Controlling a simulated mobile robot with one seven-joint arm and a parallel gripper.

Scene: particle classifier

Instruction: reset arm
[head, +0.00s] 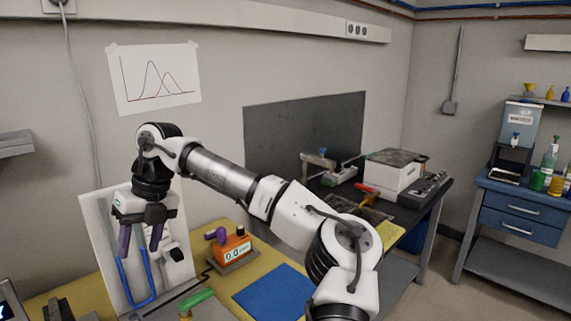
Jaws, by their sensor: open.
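My gripper (141,238) hangs at the left of the head view, fingers pointing down. Its two dark purple fingers are apart and nothing shows between them. It is in front of a white upright panel (97,235) that carries a blue U-shaped tube (133,296). I cannot tell how far the fingers are from the panel. My arm is bent and reaches across the picture from the lower right. It hides part of the bench and the wall.
An orange meter (232,250) reading 0.0 and a blue mat (275,293) are on the yellow bench. A green-handled item (197,301) lies at the front. A dark bench (413,205) with a white box (391,176) stands behind my arm. A blue drawer cart (520,208) is at the right.

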